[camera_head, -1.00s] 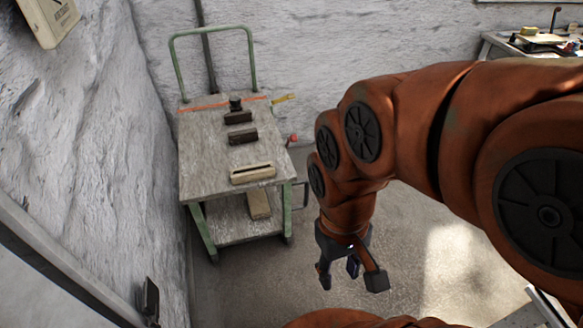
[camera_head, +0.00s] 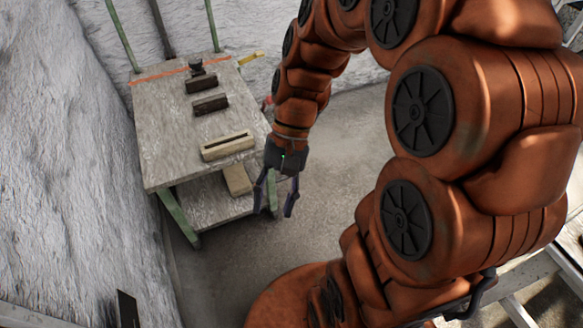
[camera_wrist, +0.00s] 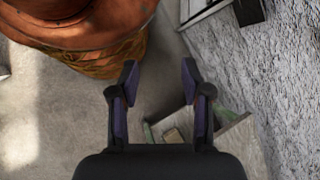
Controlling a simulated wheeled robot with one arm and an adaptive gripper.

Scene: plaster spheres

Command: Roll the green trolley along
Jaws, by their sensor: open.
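The green trolley (camera_head: 160,170) stands at the left in the head view, against the white wall. It has a worn grey wooden top, a lower shelf, green legs and a tall green push handle (camera_head: 123,38) at the far end, cut off by the top edge. My gripper (camera_head: 276,212) is open and empty, pointing down by the trolley's near right corner. In the head view its fingers overlap the green leg; I cannot tell whether they touch. In the wrist view the open fingers (camera_wrist: 160,82) frame bare floor, with the trolley's corner (camera_wrist: 235,142) at lower right.
On the top lie dark blocks (camera_head: 210,104) and a pale wooden block (camera_head: 228,146); another wooden block (camera_head: 238,180) is on the lower shelf. Rough white walls (camera_head: 60,170) close in on the left and back. The floor (camera_head: 345,150) right of the trolley is clear.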

